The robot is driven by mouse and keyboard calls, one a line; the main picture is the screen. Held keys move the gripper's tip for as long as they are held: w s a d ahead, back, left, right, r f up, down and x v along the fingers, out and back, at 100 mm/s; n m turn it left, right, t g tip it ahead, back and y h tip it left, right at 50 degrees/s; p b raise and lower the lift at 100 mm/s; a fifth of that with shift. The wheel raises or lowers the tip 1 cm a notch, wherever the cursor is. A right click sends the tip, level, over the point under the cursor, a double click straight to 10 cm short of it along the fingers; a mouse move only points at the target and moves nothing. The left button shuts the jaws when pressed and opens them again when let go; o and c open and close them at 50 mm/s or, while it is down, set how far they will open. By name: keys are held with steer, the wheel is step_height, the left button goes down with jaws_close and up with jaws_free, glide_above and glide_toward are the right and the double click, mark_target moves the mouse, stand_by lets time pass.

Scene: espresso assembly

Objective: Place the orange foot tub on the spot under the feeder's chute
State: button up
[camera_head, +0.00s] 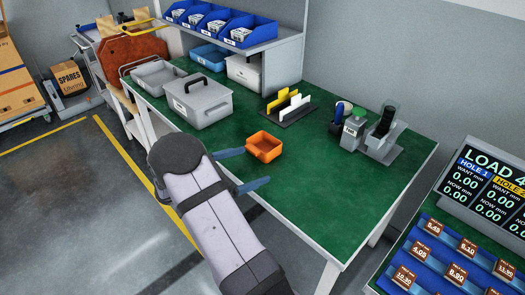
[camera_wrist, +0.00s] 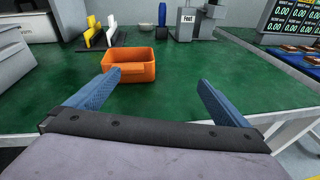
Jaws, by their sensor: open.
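The orange foot tub (camera_head: 264,146) sits upright on the green bench top and looks empty in the head view. It also shows in the wrist view (camera_wrist: 130,62), just beyond the left fingertip. My gripper (camera_head: 250,169) is open with two blue fingers spread wide and nothing between them. In the wrist view my gripper (camera_wrist: 160,80) points toward the tub, which lies ahead and left of centre. The feeder (camera_head: 362,130) stands at the right back of the bench, with a grey body and dark upright parts. The spot under its chute cannot be made out clearly.
A rack with yellow and white pieces (camera_head: 289,105) stands behind the tub. A grey lidded case (camera_head: 198,100) and grey tray (camera_head: 158,75) are at the left. A display board (camera_head: 490,185) is at the right. Green bench top (camera_head: 330,200) lies clear between tub and feeder.

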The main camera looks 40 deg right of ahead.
mark_target(255, 148)
steer(key=w+n+h, duration=0.1)
steer(key=w+d+n+t, duration=0.1)
steer(key=w, duration=0.1)
steer(key=w+t+h, duration=0.1)
steer(key=shift+w+d+n+h, duration=0.3)
steer(key=shift+w+d+n, duration=0.05)
steer(key=shift+w+n, duration=0.05)
steer(key=shift+d, duration=0.65)
steer(key=shift+w+d+f+p, duration=0.1)
steer(key=shift+d+p, duration=0.25)
steer(key=shift+d, duration=1.15)
steer(key=shift+d+f+p, duration=0.1)
steer(key=shift+d+p, duration=0.25)
steer(key=shift+d, duration=1.15)
steer(key=c, duration=1.3)
steer(key=shift+c, duration=0.2)
step_height(255, 148, up, 10)
steer(key=shift+b, duration=0.35)
